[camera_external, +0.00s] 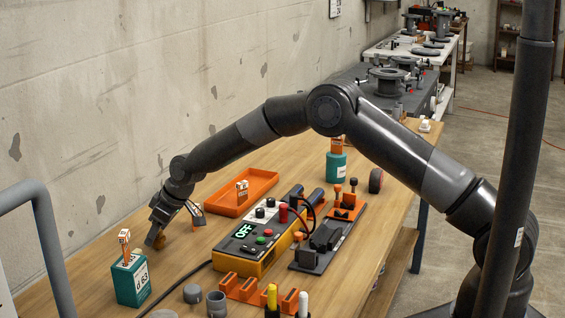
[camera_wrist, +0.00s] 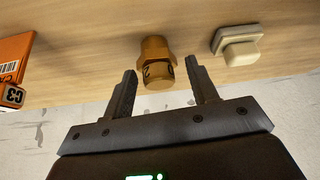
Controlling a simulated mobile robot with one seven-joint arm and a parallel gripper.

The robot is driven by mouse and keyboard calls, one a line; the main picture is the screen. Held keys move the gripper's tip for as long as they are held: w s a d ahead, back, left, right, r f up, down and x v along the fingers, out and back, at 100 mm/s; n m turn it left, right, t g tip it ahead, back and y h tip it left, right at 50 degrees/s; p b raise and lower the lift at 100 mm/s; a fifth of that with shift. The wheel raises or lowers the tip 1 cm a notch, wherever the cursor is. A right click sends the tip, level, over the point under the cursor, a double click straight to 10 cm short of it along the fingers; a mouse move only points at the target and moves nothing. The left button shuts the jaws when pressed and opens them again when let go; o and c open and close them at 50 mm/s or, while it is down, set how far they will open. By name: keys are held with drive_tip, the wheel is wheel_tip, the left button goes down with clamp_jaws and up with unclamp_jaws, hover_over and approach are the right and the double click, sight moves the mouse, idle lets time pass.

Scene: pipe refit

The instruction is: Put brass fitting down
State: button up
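The brass fitting (camera_wrist: 156,62) stands on the wooden table between my fingers in the wrist view, with dark marks on its side. In the external view the brass fitting (camera_external: 159,241) shows small and partly hidden below my gripper (camera_external: 155,230), near the wall side of the table. My gripper (camera_wrist: 160,78) is open in the wrist view. A gap shows between the fitting and each finger, so it does not look gripped.
A cream block (camera_wrist: 238,45) lies right of the fitting in the wrist view. An orange tray (camera_external: 226,207), a yellow control box (camera_external: 246,264) reading OFF and a teal block (camera_external: 130,285) surround my gripper. Orange holders (camera_external: 258,292) and grey cups (camera_external: 216,304) stand at the front.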

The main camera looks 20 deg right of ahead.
drive_tip(key=shift+o, duration=0.5)
drive_tip(key=shift+r, duration=0.1)
drive_tip(key=shift+d+r, duration=0.1)
drive_tip(key=shift+r, duration=0.15)
drive_tip(key=v, duration=1.1)
drive_tip(key=shift+s+d+r, duration=0.15)
drive_tip(key=shift+s, duration=0.05)
drive_tip(key=s+d+r+m+t+h, duration=0.1)
drive_tip(key=s+d+r+m, duration=0.15)
drive_tip(key=d+r, duration=0.55)
drive_tip(key=s+d+r+m+h, duration=0.1)
drive_tip(key=s+d+r, duration=0.3)
drive_tip(key=d, duration=0.8)
drive_tip(key=s+d+r+m+t, duration=0.1)
drive_tip(key=d+r, duration=0.6)
drive_tip(key=d, duration=0.3)
drive_tip(key=s+d+m+h, duration=0.1)
drive_tip(key=s+d+m, duration=0.2)
drive_tip(key=s+d, duration=0.7)
drive_tip(key=s+d+m+h, duration=0.2)
drive_tip(key=s+d+m, duration=0.2)
drive_tip(key=s+d, duration=0.7)
drive_tip(key=s, duration=0.4)
drive_tip(key=shift+s+f, duration=0.25)
drive_tip(key=shift+s, duration=0.05)
